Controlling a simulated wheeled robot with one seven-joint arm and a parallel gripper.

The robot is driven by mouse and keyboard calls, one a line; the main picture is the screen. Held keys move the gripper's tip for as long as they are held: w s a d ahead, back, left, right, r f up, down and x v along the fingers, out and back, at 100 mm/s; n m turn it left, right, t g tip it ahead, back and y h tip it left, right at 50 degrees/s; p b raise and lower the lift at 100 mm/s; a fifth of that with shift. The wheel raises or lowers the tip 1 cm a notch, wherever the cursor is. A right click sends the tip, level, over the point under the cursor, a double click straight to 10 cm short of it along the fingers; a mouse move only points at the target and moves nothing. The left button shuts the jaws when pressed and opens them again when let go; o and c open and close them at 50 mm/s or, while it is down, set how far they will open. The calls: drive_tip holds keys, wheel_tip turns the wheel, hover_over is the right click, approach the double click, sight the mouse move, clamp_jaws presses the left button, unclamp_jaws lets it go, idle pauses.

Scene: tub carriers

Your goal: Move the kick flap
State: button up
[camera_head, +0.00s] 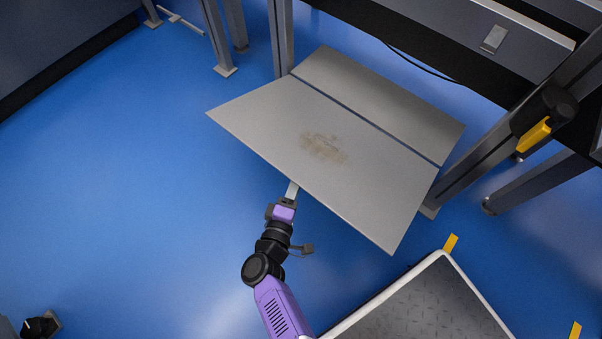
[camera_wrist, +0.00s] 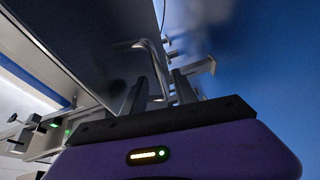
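The kick flap (camera_head: 290,120) is a wide grey panel with a brown scuffed patch near its middle. A dark seam separates it from a second grey panel (camera_head: 385,90) behind it. My gripper (camera_head: 292,190) is at the flap's near edge, its tips partly hidden by that edge. In the wrist view the dark panel (camera_wrist: 85,45) fills the upper left, and a bent metal handle (camera_wrist: 152,48) stands by it. My gripper's fingers (camera_wrist: 165,88) are close around or beside the handle's lower end; I cannot tell whether they grip it.
Metal legs (camera_head: 281,40) stand left of the flap, and a slanted leg (camera_head: 480,150) with a yellow-handled black part (camera_head: 535,133) stands right. A dark ribbed platform with a pale rim (camera_head: 385,292) is at the lower right. Blue floor (camera_head: 120,190) is clear on the left.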

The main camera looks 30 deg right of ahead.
drive_tip(key=shift+b+x, duration=0.4)
drive_tip(key=shift+x, duration=1.25)
drive_tip(key=shift+a, duration=0.1)
clamp_jaws()
